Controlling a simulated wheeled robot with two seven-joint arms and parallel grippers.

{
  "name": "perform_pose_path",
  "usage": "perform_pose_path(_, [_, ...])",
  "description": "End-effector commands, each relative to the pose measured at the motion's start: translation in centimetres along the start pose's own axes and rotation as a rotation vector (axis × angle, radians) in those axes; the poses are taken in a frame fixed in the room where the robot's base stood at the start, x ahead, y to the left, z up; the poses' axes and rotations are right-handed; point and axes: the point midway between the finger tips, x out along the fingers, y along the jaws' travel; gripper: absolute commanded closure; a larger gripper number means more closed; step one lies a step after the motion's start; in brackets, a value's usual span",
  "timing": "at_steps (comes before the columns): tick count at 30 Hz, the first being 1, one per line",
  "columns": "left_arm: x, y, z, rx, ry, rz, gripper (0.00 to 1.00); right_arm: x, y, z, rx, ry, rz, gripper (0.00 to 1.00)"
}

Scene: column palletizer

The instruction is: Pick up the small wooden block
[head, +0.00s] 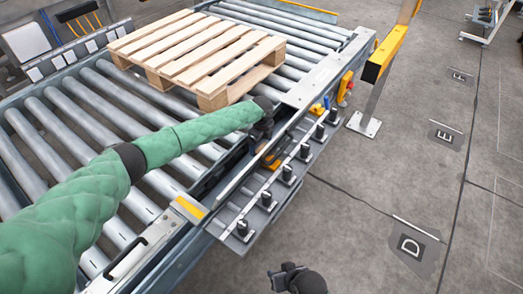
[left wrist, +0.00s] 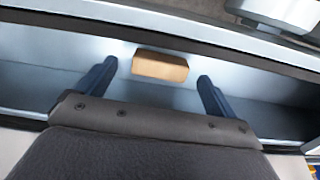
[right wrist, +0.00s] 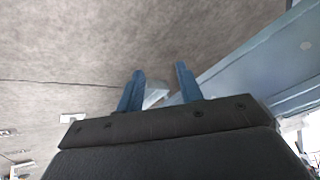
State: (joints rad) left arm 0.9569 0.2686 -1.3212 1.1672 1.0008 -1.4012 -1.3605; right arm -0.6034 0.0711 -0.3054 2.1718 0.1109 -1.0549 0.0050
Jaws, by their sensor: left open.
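The small wooden block (left wrist: 160,66) is light brown and lies in a grey metal channel (left wrist: 50,83). In the left wrist view it sits between and slightly beyond the fingertips of my left gripper (left wrist: 157,76), apart from both fingers. That gripper is open and empty. In the head view my left gripper (head: 264,132) is over the channel at the conveyor's side, and its hand hides the block. My right gripper (head: 283,277) is low at the bottom of the head view, over the floor. In the right wrist view its fingers (right wrist: 158,80) are apart with nothing held.
A wooden pallet (head: 195,50) rests on the roller conveyor (head: 110,100). A side rail with several black knobs (head: 285,173) runs beside the channel. A yellow post (head: 385,55) stands behind it to the right.

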Motion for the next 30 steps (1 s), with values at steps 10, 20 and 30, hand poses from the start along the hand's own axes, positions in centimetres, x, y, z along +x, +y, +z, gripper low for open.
perform_pose_path(10, [3.0,-0.1,-0.1,-0.001,0.000,0.000,0.06,-1.3,-0.3,-0.6,-0.001,-0.011,-0.003,0.64])
perform_pose_path(20, [3.0,-0.1,-0.1,-0.001,0.000,0.000,0.36,-1.3,-0.3,-0.6,-0.001,-0.013,-0.003,0.64])
perform_pose_path(30, [3.0,-0.1,-0.1,-0.001,0.000,0.000,0.54,-1.3,-0.3,-0.6,-0.001,-0.013,-0.002,0.64])
